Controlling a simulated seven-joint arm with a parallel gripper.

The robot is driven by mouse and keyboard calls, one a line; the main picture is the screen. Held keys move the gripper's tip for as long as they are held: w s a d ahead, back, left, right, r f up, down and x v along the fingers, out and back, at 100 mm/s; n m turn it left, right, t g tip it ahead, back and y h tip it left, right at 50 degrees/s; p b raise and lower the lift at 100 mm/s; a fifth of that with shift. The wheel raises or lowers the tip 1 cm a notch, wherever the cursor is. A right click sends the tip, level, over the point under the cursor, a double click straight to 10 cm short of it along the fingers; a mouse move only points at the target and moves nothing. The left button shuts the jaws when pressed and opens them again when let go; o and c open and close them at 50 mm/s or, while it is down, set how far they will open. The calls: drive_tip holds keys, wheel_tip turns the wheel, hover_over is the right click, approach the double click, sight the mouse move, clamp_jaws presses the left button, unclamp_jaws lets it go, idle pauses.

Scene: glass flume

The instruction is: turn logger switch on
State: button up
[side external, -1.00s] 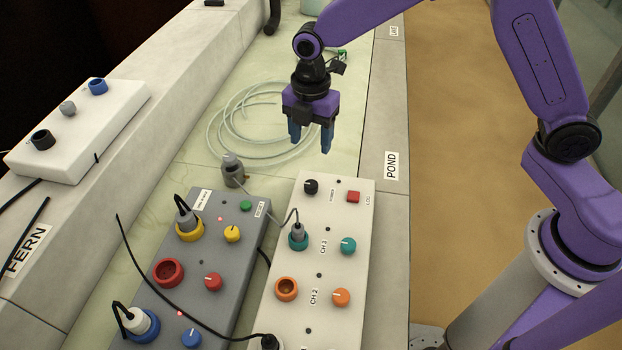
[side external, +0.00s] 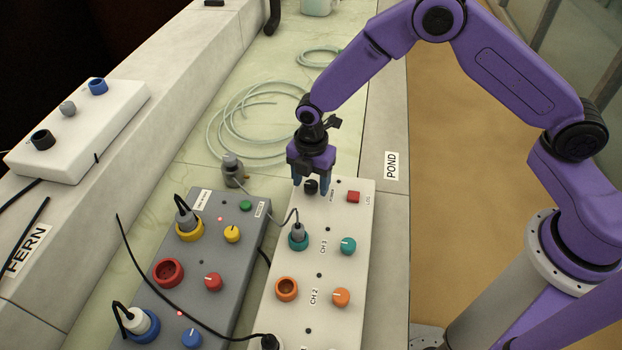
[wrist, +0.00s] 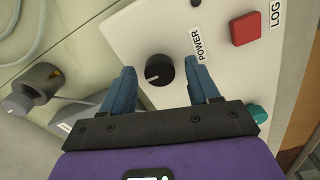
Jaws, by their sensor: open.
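The logger is a white box (side external: 331,267) with channel sockets and knobs. Its switch is a black round knob (side external: 311,187) at the far end, which also shows in the wrist view (wrist: 159,70) beside the label POWER (wrist: 197,44). A pale pointer line marks the knob. My gripper (side external: 310,187) is open at the knob, with its blue fingers on either side of it. In the wrist view the knob sits between and slightly beyond the fingertips (wrist: 162,72), with a gap visible on both sides. I cannot tell the exact fingertip height.
A red LOG button (side external: 353,197) is right of the knob. A plug with a cable sits in the teal socket (side external: 298,240). A grey box (side external: 207,262) with plugs and knobs stands to the left. A grey cylindrical connector (side external: 232,171) stands near the far end. Coiled tubing (side external: 240,120) lies behind.

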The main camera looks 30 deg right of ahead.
drive_tip(key=c, duration=1)
drive_tip(key=shift+c, duration=0.2)
drive_tip(key=shift+m, duration=0.3)
drive_tip(key=m, duration=0.3)
drive_tip(key=shift+m, duration=0.3)
drive_tip(key=m, duration=0.4)
drive_tip(key=shift+m, duration=0.3)
drive_tip(key=m, duration=0.4)
drive_tip(key=shift+m, duration=2.5)
